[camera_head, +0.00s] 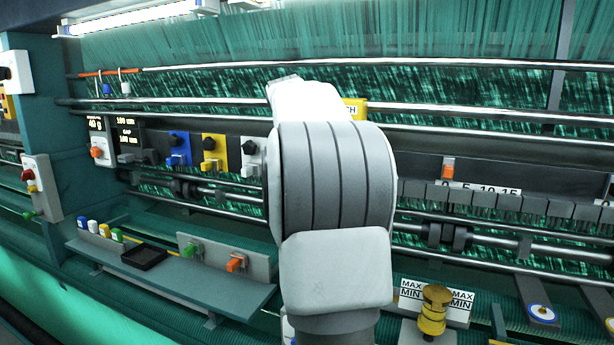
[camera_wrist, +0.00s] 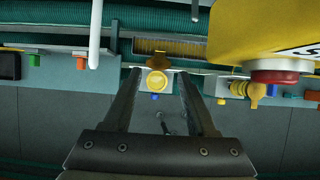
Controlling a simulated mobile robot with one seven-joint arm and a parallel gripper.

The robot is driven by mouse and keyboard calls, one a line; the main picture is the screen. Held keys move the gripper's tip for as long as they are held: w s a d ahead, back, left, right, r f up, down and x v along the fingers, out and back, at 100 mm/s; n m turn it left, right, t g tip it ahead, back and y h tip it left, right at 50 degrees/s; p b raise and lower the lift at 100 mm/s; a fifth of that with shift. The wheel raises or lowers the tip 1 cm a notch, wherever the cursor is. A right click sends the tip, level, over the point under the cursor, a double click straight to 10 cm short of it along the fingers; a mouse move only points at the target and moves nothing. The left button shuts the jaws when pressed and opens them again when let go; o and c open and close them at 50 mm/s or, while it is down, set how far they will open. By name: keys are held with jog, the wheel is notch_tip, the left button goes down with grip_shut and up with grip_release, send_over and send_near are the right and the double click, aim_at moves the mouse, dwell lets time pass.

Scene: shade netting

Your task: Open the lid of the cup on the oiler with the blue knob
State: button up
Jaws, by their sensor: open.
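In the wrist view my gripper (camera_wrist: 159,86) is open, its two fingers pointing toward a row of small fittings. A yellow round cup (camera_wrist: 157,81) on a light bracket shows between the fingertips, with a small blue piece (camera_wrist: 155,97) just below it, which looks like a blue knob. Nothing is held, and I cannot tell how far the cup is from the fingers or whether its lid is shut. A second yellow fitting (camera_wrist: 240,89) stands to the right. In the head view my arm hides the gripper and this cup; a yellow oiler (camera_head: 433,310) shows at lower right.
A large yellow body with a red ring (camera_wrist: 274,77) fills the upper right of the wrist view. A white rod (camera_wrist: 95,35) hangs at upper left. The head view shows a shelf (camera_head: 190,285) with a black tray (camera_head: 145,257), green lever (camera_head: 190,250) and orange lever (camera_head: 236,262).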

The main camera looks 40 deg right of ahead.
jog(key=v, duration=0.3)
jog(key=shift+a+r, duration=0.15)
jog(key=shift+r, duration=0.2)
